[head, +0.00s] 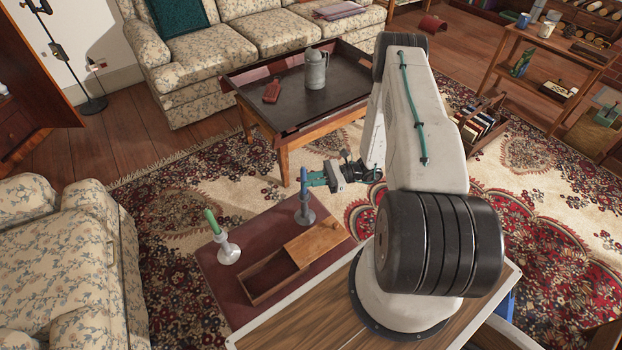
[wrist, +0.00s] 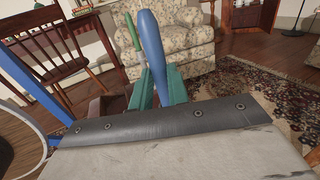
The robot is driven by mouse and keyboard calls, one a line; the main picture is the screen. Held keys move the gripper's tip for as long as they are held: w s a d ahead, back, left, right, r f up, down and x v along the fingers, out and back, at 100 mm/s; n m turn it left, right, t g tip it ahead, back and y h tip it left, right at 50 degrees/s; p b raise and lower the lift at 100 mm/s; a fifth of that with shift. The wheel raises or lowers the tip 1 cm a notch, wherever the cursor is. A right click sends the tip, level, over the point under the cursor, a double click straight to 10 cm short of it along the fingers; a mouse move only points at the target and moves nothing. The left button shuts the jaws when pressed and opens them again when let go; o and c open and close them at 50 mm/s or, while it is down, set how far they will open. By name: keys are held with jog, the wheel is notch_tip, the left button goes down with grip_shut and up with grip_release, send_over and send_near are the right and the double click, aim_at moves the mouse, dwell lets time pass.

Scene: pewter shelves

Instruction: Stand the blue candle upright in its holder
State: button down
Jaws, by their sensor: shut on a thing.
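The blue candle (head: 304,181) stands close to upright in the head view, directly over the grey candle holder (head: 305,215). Its lower end meets or overlaps the holder's top; I cannot tell how deep it sits. My gripper (head: 306,181) is shut on the candle, coming from the right. In the wrist view the blue candle (wrist: 152,45) rises between the teal fingers (wrist: 158,88) and leans slightly in the picture. The holder is not clear in the wrist view.
A green candle (head: 212,221) tilts in a white holder (head: 229,252) to the left. An open wooden box (head: 270,277) lies in front on the dark red tabletop (head: 222,283). A coffee table (head: 345,97) with a grey jug (head: 315,70) stands behind.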

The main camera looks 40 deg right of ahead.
jog(key=shift+f, duration=0.15)
jog(key=c, duration=1.3)
grip_release()
jog(key=v, duration=0.7)
jog(key=shift+s+d, duration=0.15)
jog(key=shift+d, duration=0.25)
